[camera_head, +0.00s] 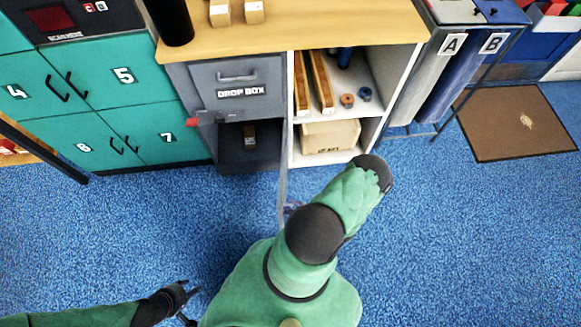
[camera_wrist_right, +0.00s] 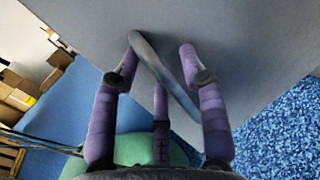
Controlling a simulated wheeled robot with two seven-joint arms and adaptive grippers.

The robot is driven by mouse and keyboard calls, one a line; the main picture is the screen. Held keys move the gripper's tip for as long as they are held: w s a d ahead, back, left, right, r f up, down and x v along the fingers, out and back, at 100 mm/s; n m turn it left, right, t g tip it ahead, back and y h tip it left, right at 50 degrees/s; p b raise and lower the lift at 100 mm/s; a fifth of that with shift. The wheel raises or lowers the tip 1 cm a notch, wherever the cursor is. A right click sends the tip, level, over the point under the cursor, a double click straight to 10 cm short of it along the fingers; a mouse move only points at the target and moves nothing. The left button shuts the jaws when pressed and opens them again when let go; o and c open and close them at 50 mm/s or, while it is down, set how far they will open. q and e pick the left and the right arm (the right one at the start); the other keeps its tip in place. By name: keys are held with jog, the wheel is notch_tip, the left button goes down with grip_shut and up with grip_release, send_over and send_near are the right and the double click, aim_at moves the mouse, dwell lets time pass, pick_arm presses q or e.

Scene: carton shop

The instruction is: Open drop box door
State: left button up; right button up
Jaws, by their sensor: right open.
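The grey drop box (camera_head: 235,75) has a labelled upper panel with a handle. Its lower compartment (camera_head: 238,158) is open, with a small brown item (camera_head: 249,134) inside. The door (camera_head: 283,185) is swung out toward me, seen almost edge-on. In the right wrist view, the grey door panel (camera_wrist_right: 240,45) fills the top, with a slanted bar handle (camera_wrist_right: 160,70) on it. My right gripper (camera_wrist_right: 158,60) is open, its fingers on both sides of the handle; contact is unclear. In the head view it is mostly hidden by my arm. My left gripper (camera_head: 190,304) is open and empty, low over the floor.
Teal lockers (camera_head: 125,90) stand left of the drop box. A white shelf unit (camera_head: 375,105) with a carton (camera_head: 330,137) is on its right. A wooden counter (camera_head: 330,25) lies above. Bins A and B and a brown mat (camera_head: 515,122) are further right. Blue floor is clear in front.

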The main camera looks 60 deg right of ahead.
jog(key=s+d, duration=0.1)
jog(key=s, duration=1)
jog(key=shift+s+d, duration=0.2)
jog(key=shift+d, duration=0.1)
jog(key=shift+s, duration=0.1)
